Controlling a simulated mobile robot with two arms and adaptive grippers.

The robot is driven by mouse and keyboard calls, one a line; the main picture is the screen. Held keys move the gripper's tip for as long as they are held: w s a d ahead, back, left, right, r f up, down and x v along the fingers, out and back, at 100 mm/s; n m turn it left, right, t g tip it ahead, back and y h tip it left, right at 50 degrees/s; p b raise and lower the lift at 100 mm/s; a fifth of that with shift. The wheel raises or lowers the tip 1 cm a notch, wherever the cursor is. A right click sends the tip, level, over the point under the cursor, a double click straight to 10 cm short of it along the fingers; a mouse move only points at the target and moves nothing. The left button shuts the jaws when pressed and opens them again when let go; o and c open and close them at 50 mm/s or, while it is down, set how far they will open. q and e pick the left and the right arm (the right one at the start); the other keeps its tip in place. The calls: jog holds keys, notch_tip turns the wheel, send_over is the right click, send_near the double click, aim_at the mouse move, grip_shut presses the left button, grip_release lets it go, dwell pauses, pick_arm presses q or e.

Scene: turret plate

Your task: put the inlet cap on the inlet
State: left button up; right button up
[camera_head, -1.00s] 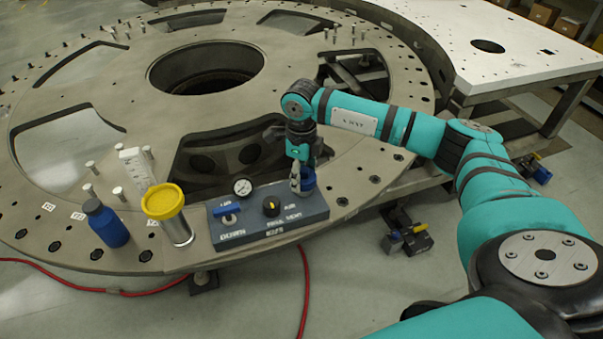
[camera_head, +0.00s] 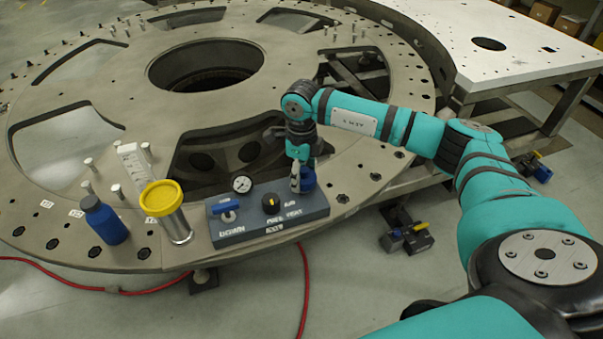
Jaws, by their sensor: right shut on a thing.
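My right gripper (camera_head: 302,181) points down at the right end of the grey control panel (camera_head: 268,219). It is shut on a small blue piece (camera_head: 309,177), which looks like the inlet cap. The gripper fingers hide part of this piece. I cannot make out the inlet itself, nor whether the blue piece touches the panel or a fitting there. My left gripper is not in view.
A yellow-lidded cylinder (camera_head: 176,223) and a blue bottle (camera_head: 105,221) stand left on the turret plate (camera_head: 110,80). A red hose (camera_head: 304,285) hangs below.

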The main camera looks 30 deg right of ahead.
jog(key=shift+f+b, duration=0.4)
jog(key=shift+f, duration=0.05)
dwell(0.3)
jog(key=o, duration=1.4)
jog(key=shift+c, duration=0.2)
jog(key=shift+r, duration=0.15)
jog(key=shift+r+p, duration=2.1)
jog(key=shift+r, duration=1.35)
